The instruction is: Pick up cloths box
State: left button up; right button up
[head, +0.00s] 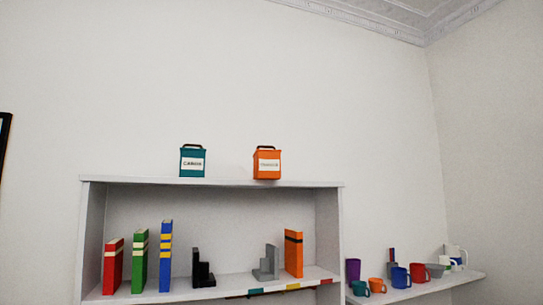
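Two lidded boxes with dark handles and white labels stand upright on top of the white shelf unit in the head view. The left one is a teal box (192,162); its label seems to begin with "CA" but is too small to read surely. The right one is an orange box (266,163); its label is too blurred to read. I cannot tell from the labels which, if either, is the cloths box. The boxes stand apart with a clear gap between them. Neither of my grippers is in view.
Below, the shelf unit (211,183) holds a red book (113,267), green book (139,262), blue book (165,257), black bookend (202,270), grey bookend (267,263) and orange book (293,254). Several mugs stand on a lower shelf (440,285) at right.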

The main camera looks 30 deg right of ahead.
aim_at(267, 165)
jog(key=z, duration=0.45)
jog(key=i, duration=0.9)
jog(key=z, duration=0.45)
